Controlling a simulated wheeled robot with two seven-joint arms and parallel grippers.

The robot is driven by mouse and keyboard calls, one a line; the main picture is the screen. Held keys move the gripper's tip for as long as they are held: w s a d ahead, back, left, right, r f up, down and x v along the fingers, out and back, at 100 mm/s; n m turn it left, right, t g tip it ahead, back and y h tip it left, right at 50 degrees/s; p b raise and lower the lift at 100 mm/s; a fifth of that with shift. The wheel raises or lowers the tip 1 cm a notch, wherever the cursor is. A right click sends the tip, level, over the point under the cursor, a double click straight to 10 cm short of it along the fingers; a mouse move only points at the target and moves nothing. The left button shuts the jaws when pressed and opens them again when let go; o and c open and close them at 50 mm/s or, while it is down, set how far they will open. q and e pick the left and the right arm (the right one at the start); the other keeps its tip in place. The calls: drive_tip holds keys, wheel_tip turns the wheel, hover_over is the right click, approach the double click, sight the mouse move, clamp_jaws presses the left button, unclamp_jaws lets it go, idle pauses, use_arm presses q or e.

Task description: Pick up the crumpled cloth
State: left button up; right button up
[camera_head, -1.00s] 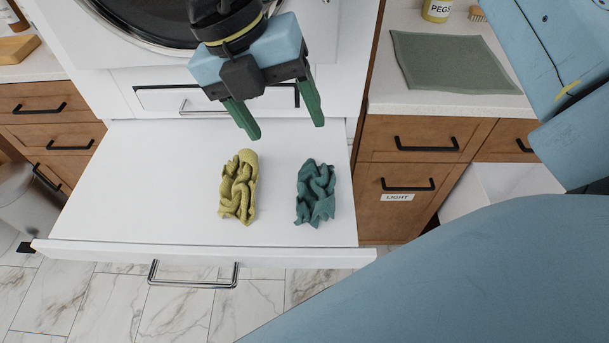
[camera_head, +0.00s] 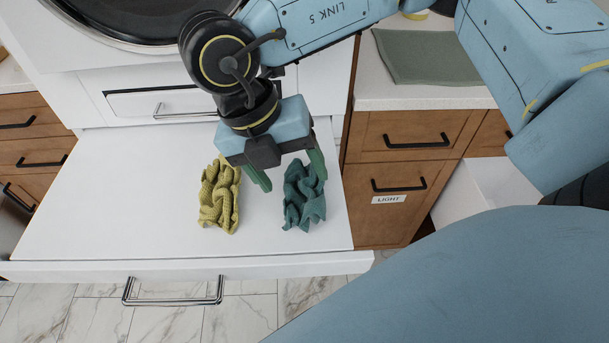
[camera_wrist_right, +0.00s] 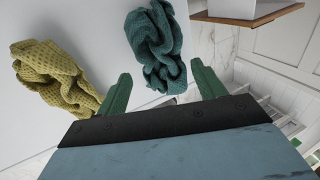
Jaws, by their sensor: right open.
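Two crumpled cloths lie apart on the white pull-out shelf (camera_head: 110,200). The yellow cloth (camera_head: 219,200) is on the left and the teal cloth (camera_head: 303,203) on the right. My right gripper (camera_head: 292,180) is open above the shelf, its green fingers pointing down near the teal cloth. In the head view one finger is between the two cloths and the other overlaps the teal cloth's upper right. In the right wrist view the teal cloth (camera_wrist_right: 157,45) shows between and beyond the fingertips, and the yellow cloth (camera_wrist_right: 52,78) is left of them. My left gripper is not in view.
A flat green cloth (camera_head: 425,57) lies on the counter at right. Below it are wooden drawers with a "LIGHT" label (camera_head: 389,199) and an open white bin (camera_head: 480,190). A drawer with a handle (camera_head: 172,290) fronts the shelf. The shelf's left part is clear.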

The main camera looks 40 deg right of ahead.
sight(298, 186)
drive_tip(key=x, duration=0.3)
drive_tip(key=shift+f, duration=0.3)
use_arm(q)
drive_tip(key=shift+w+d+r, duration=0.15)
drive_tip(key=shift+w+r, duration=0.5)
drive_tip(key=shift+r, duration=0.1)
use_arm(e)
drive_tip(key=c, duration=0.6)
drive_tip(key=shift+r, duration=0.35)
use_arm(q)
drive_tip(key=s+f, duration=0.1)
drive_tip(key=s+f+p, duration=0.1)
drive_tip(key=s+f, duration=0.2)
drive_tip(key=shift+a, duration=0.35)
use_arm(e)
wheel_tip(298, 186, up, 10)
drive_tip(key=shift+f, duration=0.25)
drive_tip(key=o, duration=0.4)
drive_tip(key=c, duration=0.3)
